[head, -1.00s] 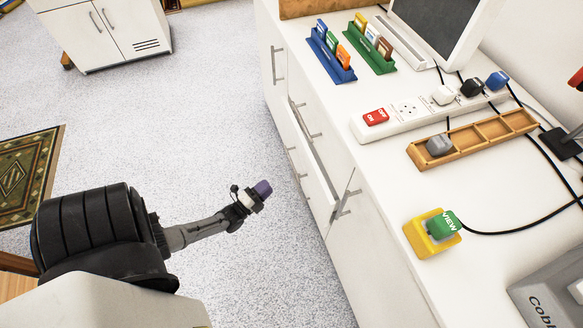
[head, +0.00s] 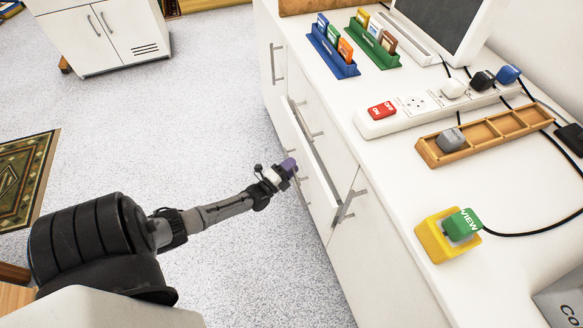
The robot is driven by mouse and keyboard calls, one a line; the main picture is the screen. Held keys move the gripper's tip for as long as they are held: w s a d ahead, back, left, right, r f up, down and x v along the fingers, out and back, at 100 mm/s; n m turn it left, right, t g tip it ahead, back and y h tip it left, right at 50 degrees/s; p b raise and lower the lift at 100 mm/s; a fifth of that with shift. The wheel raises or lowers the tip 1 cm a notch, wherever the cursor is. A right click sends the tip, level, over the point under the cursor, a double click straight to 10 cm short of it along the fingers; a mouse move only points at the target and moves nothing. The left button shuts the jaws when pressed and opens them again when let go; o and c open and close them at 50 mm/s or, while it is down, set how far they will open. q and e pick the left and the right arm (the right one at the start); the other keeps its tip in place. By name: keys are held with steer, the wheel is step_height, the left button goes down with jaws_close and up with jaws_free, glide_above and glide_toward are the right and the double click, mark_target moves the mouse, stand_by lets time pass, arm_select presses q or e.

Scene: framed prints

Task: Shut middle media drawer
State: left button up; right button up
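The white media cabinet holds a middle drawer (head: 311,160) that stands partly open. Its front sticks out from the cabinet face, and a narrow dark gap shows behind its top edge. My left gripper (head: 289,167), with purple fingertips, is at the outer side of this drawer front, near its handle. Whether it touches the front cannot be told. The fingertips look like one small block, so open or shut is unclear. No held thing shows. My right gripper is not in view.
The white countertop (head: 385,185) above carries a power strip (head: 415,106), a wooden tray (head: 470,150), a yellow block with a green VIEW plug (head: 447,235) and card racks (head: 332,52).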

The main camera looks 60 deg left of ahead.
arm_select(q)
steer(key=shift+w, duration=0.15)
steer(key=shift+c, duration=0.4)
jaws_close()
